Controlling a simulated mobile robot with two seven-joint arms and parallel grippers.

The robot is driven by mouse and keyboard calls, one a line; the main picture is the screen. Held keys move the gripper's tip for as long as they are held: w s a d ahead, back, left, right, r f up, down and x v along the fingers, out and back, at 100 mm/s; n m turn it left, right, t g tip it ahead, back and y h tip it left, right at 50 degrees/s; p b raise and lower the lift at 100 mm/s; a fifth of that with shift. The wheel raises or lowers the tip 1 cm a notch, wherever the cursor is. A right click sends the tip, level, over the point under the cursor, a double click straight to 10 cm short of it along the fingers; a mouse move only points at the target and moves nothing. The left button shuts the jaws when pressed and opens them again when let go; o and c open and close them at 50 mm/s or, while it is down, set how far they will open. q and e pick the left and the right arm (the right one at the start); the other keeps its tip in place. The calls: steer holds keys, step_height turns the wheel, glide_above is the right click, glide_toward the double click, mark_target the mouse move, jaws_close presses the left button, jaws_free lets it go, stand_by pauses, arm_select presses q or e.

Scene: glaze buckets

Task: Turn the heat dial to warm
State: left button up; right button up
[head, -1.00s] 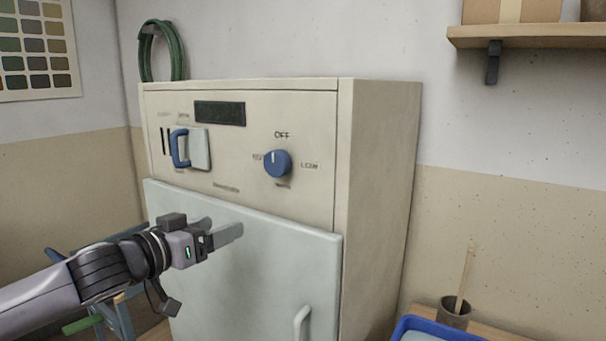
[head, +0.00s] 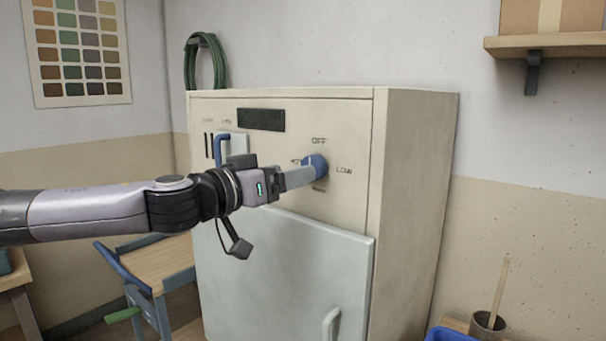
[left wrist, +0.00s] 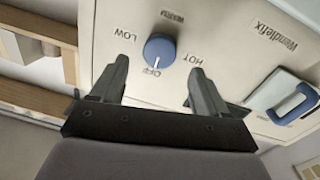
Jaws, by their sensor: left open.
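The blue heat dial (head: 317,163) is on the upper front panel of the cream cabinet, partly hidden by my gripper in the head view. In the left wrist view the dial (left wrist: 160,47) shows whole, with its white mark toward OFF. LOW, HOT and WARM are printed around it, WARM opposite OFF. My left gripper (left wrist: 160,67) is open, its fingers on either side of the dial in that view. In the head view the left gripper (head: 308,174) is right in front of the dial; I cannot tell whether it touches. My right gripper is not in view.
The cabinet (head: 410,200) has a pale door (head: 290,270) below the panel and a blue-handled switch (head: 220,148) left of the dial. A wall shelf (head: 550,45) is at upper right. A blue tray (head: 448,335) and a dark pot (head: 487,325) stand low at right.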

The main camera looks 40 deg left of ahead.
arm_select(q)
steer(key=shift+w+d, duration=0.2)
steer(key=shift+w, duration=1)
steer(key=shift+w+d, duration=0.15)
steer(key=shift+w, duration=1)
steer(key=c, duration=1)
